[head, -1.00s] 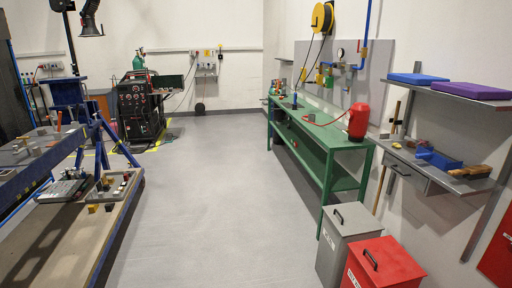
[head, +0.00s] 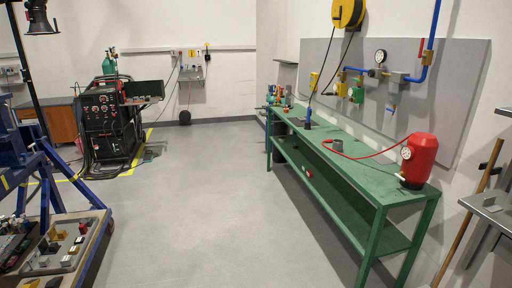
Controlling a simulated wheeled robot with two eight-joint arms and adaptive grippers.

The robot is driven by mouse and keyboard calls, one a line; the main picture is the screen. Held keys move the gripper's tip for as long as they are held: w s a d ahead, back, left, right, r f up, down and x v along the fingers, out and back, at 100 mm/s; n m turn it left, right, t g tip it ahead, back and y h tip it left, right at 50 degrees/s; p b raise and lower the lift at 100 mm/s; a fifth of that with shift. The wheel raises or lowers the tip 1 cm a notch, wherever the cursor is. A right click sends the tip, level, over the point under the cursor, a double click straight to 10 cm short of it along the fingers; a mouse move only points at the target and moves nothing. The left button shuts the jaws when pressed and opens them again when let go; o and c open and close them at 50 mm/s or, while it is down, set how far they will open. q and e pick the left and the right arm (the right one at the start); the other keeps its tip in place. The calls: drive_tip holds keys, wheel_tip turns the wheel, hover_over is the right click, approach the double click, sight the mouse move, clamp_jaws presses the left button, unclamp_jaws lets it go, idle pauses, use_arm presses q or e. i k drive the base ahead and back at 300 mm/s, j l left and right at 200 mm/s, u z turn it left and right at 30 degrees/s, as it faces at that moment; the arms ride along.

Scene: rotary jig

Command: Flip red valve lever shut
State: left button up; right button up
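A small red lever (head: 421,47) stands upright beside the blue pipe (head: 432,52) at the upper right of the grey wall panel (head: 455,85). It looks like the red valve lever, though it is too small to make out its joint with the pipe. A valve block (head: 397,77) and a round gauge (head: 380,57) sit on the pipe run to its left. Neither of my grippers is in the head view.
A long green workbench (head: 330,160) stands below the panel, with a red tank (head: 418,160) and red hose on it. A grey shelf (head: 490,208) juts out at right. Black welding machine (head: 105,115) stands back left; blue frame (head: 45,180) at left. The middle floor (head: 200,200) is clear.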

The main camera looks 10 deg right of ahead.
sight(420, 55)
drive_tip(key=i+z, duration=0.25)
drive_tip(key=i, duration=0.3)
drive_tip(key=i+j+z, duration=0.2)
drive_tip(key=i, duration=0.4)
drive_tip(key=i+j+z, duration=0.1)
drive_tip(key=i+z, duration=0.15)
drive_tip(key=i, duration=0.3)
drive_tip(key=i+z, duration=0.65)
drive_tip(key=z, duration=0.2)
drive_tip(key=i+j+z, duration=0.2)
drive_tip(key=z, duration=0.2)
drive_tip(key=i+j+z, duration=0.4)
drive_tip(key=k+l, duration=0.05)
drive_tip(key=l, duration=0.05)
